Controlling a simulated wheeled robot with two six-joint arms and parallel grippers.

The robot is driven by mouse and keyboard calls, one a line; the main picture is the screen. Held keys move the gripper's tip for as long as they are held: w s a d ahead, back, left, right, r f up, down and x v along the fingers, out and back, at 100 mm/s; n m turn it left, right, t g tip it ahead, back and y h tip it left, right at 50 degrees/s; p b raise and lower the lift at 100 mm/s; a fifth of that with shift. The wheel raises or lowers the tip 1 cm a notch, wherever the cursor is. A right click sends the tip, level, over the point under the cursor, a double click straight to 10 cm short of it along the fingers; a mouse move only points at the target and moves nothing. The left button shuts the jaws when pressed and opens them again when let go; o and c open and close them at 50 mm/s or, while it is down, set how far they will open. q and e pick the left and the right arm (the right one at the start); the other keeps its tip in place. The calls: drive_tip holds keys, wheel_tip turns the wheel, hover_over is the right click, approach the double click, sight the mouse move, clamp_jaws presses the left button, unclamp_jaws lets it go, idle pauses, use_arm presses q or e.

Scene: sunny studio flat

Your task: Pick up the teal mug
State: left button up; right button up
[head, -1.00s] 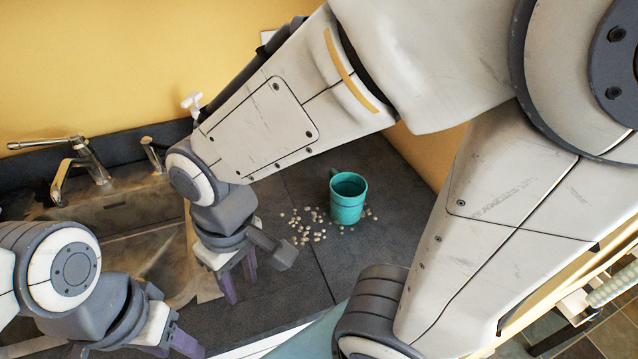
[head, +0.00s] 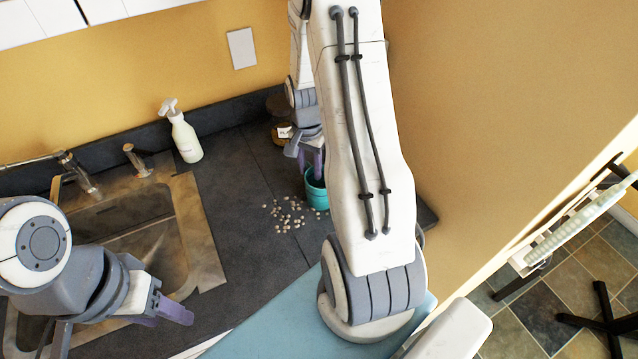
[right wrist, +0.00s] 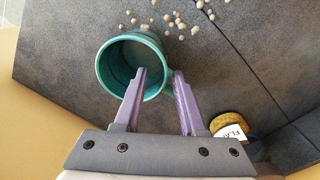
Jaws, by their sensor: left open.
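The teal mug (head: 317,194) stands upright on the dark counter, partly hidden by my right arm in the head view. In the right wrist view the mug (right wrist: 103,68) shows its open rim and looks empty. My right gripper (head: 311,168) is at the mug's far side. Its fingers (right wrist: 158,75) are apart: one reaches over the mug's opening, the other is outside the wall, with a bit of teal, perhaps the handle, between them. I cannot tell whether they touch. My left gripper (head: 172,314) is open and empty by the sink.
Several small pale pebbles or beans (head: 286,216) lie beside the mug. A jar with a label (head: 283,132) stands behind my right gripper and shows in the right wrist view (right wrist: 232,128). A white soap bottle (head: 185,138) stands by the sink (head: 135,215). The wall is close on the right.

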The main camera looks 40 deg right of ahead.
sight(317, 183)
drive_tip(key=f+p, duration=0.2)
drive_tip(key=f, duration=0.3)
drive_tip(key=shift+a, duration=0.2)
drive_tip(key=shift+f, duration=0.6)
clamp_jaws()
idle(0.8)
